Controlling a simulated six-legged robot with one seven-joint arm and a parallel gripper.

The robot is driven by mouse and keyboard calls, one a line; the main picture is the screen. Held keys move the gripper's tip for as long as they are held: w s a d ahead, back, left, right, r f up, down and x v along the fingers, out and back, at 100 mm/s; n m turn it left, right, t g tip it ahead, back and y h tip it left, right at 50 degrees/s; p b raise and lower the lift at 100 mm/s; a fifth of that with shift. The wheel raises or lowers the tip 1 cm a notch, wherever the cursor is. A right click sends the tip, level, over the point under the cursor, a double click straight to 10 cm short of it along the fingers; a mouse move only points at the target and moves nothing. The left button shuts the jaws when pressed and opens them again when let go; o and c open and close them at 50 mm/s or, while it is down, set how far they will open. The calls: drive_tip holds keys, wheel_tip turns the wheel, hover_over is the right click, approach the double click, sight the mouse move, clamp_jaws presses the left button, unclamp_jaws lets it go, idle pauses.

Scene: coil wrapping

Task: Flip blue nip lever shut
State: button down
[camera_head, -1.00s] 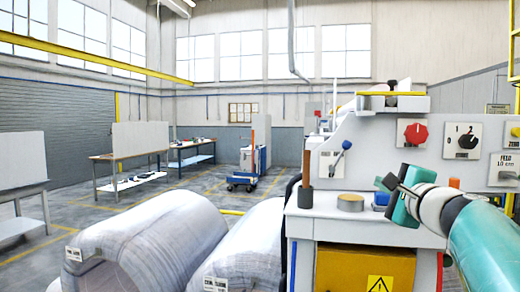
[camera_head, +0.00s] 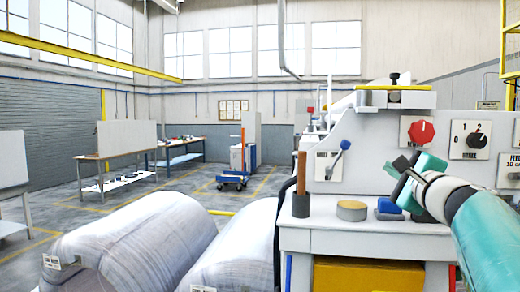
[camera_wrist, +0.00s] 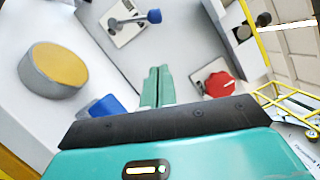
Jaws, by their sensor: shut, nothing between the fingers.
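The blue nip lever (camera_head: 338,157) is mounted on a pale labelled plate on the machine's front. Its grey stem leans up and to the right, ending in a blue ball knob. In the wrist view the lever (camera_wrist: 154,16) shows near the top, beyond my fingertips. My gripper (camera_head: 400,164) is to the right of the lever in the head view, over the machine's ledge. In the wrist view its teal fingers (camera_wrist: 157,86) are together with nothing between them. The fingers are apart from the lever.
A yellow-topped round tin (camera_head: 351,211), a brown upright post (camera_head: 302,182) and a blue block (camera_head: 389,207) sit on the ledge. A red knob (camera_head: 422,132) and a black selector (camera_head: 477,140) are on the panel.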

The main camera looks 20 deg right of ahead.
sight(337, 158)
drive_tip(key=w+r, duration=0.1)
drive_tip(key=w, duration=0.3)
drive_tip(key=w+r, duration=0.1)
drive_tip(key=w, duration=0.3)
drive_tip(key=w+d+r, duration=0.1)
drive_tip(key=w, duration=0.3)
